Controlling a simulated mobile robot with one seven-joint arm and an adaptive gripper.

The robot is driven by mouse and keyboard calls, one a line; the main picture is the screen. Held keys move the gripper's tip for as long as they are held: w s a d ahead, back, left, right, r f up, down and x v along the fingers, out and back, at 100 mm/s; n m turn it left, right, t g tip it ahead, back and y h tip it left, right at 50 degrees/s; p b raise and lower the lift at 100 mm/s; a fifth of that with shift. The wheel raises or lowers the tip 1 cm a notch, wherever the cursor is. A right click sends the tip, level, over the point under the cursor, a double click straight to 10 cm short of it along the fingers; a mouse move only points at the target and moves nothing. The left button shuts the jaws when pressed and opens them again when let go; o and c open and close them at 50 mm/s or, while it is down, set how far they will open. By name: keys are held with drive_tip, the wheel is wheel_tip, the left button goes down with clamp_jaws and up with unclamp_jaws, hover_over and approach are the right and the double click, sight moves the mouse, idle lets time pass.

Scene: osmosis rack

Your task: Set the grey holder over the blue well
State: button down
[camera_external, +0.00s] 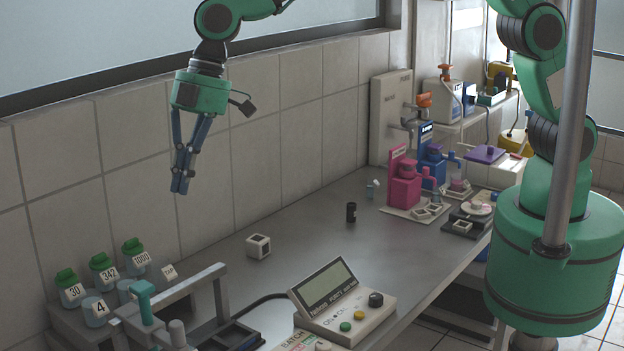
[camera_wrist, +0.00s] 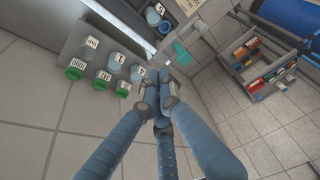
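My gripper (camera_external: 181,187) hangs in the air above the back left of the bench, pointing down, its fingertips together and nothing visible between them. Its fingers also meet in the wrist view (camera_wrist: 160,95). A small pale grey cube with dark openings (camera_external: 258,246) sits alone on the bench, right of and below my gripper; I cannot tell whether it is the grey holder. A blue stand (camera_external: 431,168) rises behind the pink one. The blue well itself is not clear.
Green-capped jars (camera_external: 103,270) with number labels stand at the front left beside a grey frame (camera_external: 221,292). A control box (camera_external: 345,304) stands at the front. A black vial (camera_external: 351,212) stands mid-bench. The bench between is largely clear.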

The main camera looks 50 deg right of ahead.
sight(171, 327)
drive_tip(key=s+a+f+n+p, duration=0.1)
drive_tip(key=s+a+f, duration=0.3)
drive_tip(key=s+a, duration=0.2)
drive_tip(key=s+a+f+n+g+p, duration=0.1)
drive_tip(key=s+a+f, duration=0.3)
drive_tip(key=a, duration=0.6)
drive_tip(key=shift+s+a+f+n+p, duration=0.15)
drive_tip(key=shift+s+f+n+p, duration=0.2)
drive_tip(key=shift+s+n+p, duration=0.5)
drive_tip(key=shift+f, duration=0.1)
drive_tip(key=p+x, duration=0.1)
drive_tip(key=x, duration=0.9)
drive_tip(key=shift+w+d+p, duration=0.2)
drive_tip(key=shift+d, duration=0.85)
drive_tip(key=shift+w+d+p, duration=0.15)
drive_tip(key=shift+d, duration=0.9)
drive_tip(key=shift+d, duration=0.15)
